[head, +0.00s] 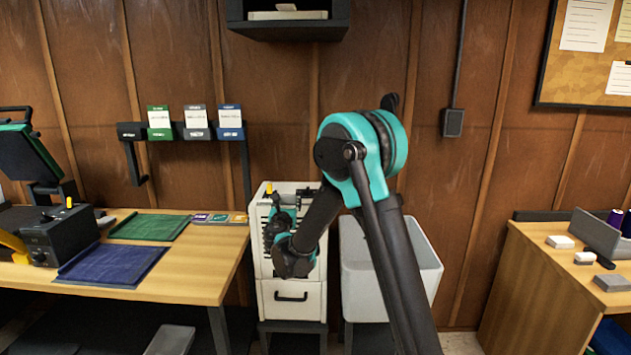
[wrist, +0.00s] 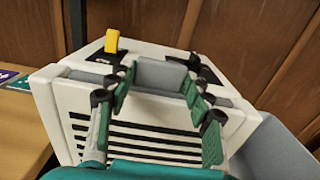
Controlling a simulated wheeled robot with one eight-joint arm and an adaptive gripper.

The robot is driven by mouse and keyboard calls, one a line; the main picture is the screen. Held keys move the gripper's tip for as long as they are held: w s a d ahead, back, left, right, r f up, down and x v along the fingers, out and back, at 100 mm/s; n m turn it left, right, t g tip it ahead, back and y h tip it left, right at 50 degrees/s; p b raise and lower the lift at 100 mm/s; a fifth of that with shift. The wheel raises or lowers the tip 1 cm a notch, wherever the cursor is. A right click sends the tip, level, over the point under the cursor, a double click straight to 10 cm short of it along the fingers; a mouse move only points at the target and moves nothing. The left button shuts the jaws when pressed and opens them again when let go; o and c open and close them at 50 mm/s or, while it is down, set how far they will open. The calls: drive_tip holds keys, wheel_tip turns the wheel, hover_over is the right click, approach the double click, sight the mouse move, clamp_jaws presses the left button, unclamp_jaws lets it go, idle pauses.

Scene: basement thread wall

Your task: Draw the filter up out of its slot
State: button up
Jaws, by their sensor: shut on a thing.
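The white vented unit (head: 291,292) stands against the wall between the left table and a pale bin. It also shows in the wrist view (wrist: 90,82), with dark vent slits on its front. My gripper (head: 284,215) is at the unit's upper part. In the wrist view its teal fingers (wrist: 160,82) are shut on the grey filter (wrist: 163,74), one finger on each side. The filter's grey face shows at the unit's top. Its lower part is hidden, and I cannot tell how far it sits in the slot.
A yellow switch (wrist: 111,42) stands up from the unit's top, left of the filter. The pale bin (head: 355,285) is close on the right. The left table (head: 190,287) holds cloths and a dark device. A dark wall shelf (head: 290,30) hangs above.

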wheel_tip(320, 180, up, 26)
drive_tip(key=shift+r, duration=0.25)
idle(1.9)
